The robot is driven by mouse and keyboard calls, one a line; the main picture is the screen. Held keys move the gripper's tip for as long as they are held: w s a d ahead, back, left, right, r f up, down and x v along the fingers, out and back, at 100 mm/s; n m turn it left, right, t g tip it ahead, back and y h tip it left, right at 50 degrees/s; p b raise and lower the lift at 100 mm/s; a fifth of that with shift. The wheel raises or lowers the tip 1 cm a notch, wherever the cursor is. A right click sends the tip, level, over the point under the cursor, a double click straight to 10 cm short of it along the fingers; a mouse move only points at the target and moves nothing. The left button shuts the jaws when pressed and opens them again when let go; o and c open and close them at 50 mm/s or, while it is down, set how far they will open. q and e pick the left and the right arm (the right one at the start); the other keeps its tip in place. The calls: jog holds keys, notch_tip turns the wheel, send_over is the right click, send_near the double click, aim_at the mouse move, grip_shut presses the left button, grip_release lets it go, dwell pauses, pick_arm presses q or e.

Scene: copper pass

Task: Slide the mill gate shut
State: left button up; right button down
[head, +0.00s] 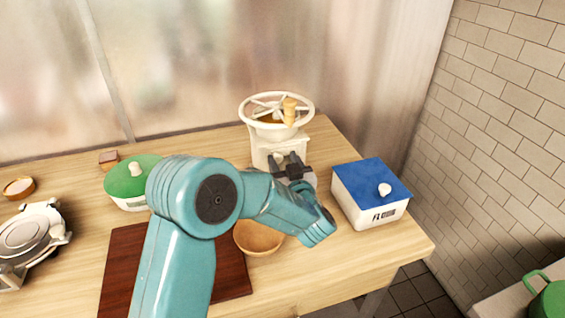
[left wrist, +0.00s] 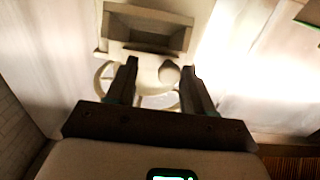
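The white mill (head: 265,148) stands at the back right of the table, with a spoked handwheel (head: 276,108) and a wooden grip on top. My left gripper (head: 287,160) is in front of the mill's body and covers part of it. In the left wrist view the gripper (left wrist: 160,63) is open, its fingers apart. A pale round knob (left wrist: 168,72) on the mill shows between the fingertips, nearer the right one; I cannot tell if they touch. A rectangular opening (left wrist: 148,38) shows beyond the knob. How far the gate is open is unclear. My right gripper is out of view.
A blue-lidded flour box (head: 370,193) stands right of the mill. A wooden bowl (head: 258,238) sits below my left forearm, by a dark red-brown board (head: 122,265). A green-lidded pot (head: 130,180) and a white scale-like device (head: 30,240) are at the left.

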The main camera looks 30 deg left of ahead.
pick_arm(q)
jog(key=shift+s+a, duration=0.2)
jog(key=shift+a, duration=0.1)
jog(key=shift+s+d, duration=0.2)
jog(key=b+v, duration=0.3)
jog(key=v, duration=1.3)
jog(key=shift+w, duration=0.2)
jog(key=shift+d, duration=0.1)
